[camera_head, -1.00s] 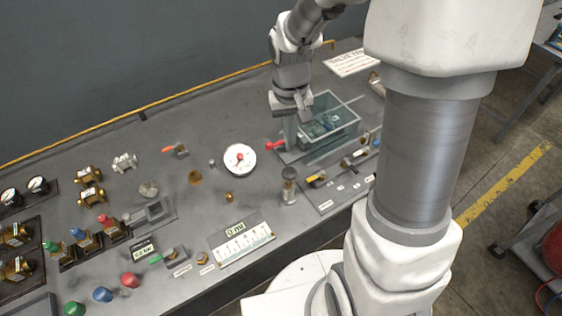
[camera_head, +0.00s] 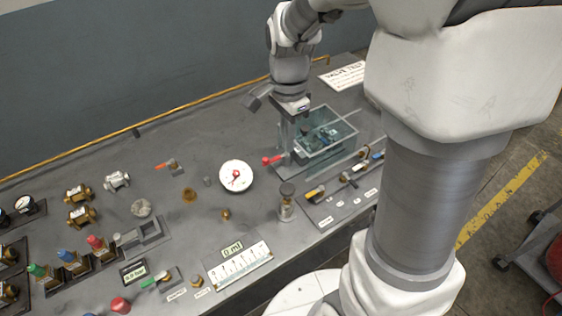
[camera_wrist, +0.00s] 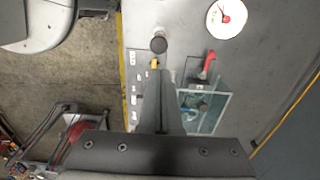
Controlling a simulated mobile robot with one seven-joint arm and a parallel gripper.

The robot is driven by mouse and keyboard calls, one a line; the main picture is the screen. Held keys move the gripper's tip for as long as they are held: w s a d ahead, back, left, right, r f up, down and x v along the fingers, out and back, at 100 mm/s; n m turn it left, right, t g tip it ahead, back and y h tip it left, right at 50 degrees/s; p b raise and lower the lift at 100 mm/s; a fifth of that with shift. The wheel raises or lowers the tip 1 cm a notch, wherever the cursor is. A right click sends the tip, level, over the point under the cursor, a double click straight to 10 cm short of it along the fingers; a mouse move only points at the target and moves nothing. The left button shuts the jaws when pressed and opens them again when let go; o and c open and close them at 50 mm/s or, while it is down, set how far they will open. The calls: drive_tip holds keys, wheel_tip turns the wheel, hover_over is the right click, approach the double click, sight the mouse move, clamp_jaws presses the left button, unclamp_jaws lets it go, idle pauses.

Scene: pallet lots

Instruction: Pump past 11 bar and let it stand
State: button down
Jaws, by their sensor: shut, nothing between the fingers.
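My gripper (camera_wrist: 164,76) is shut and empty, pointing down at the bench in the wrist view. A red-handled lever (camera_head: 271,160) sits at the tank's left corner. It also shows in the wrist view (camera_wrist: 208,62), to the right of my fingertips and apart from them in the picture. The clear tank (camera_head: 345,132) has dark parts inside. A round white dial gauge (camera_head: 236,183) with a red pointer lies left of the lever; its reading is too small to tell.
A dark-topped knob post (camera_head: 287,189) stands by the front edge, beside a panel of small levers (camera_head: 318,212). A scale marked 0 ml (camera_head: 240,265), a small bar display (camera_head: 134,272) and brass valves (camera_head: 81,215) lie left.

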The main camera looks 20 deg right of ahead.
sight(287, 188)
wheel_tip(287, 188, down, 14)
drive_tip(key=shift+s+f, duration=0.1)
idle(0.7)
wheel_tip(287, 188, down, 4)
drive_tip(key=b, duration=0.3)
drive_tip(key=shift+r, duration=0.2)
drive_tip(key=shift+s, duration=0.15)
drive_tip(key=shift+d+r+p, duration=0.1)
drive_tip(key=shift+r+p, duration=0.35)
drive_tip(key=shift+p, duration=0.1)
wheel_tip(287, 188, up, 14)
drive_tip(key=p, duration=0.2)
drive_tip(key=shift+w+f, duration=0.2)
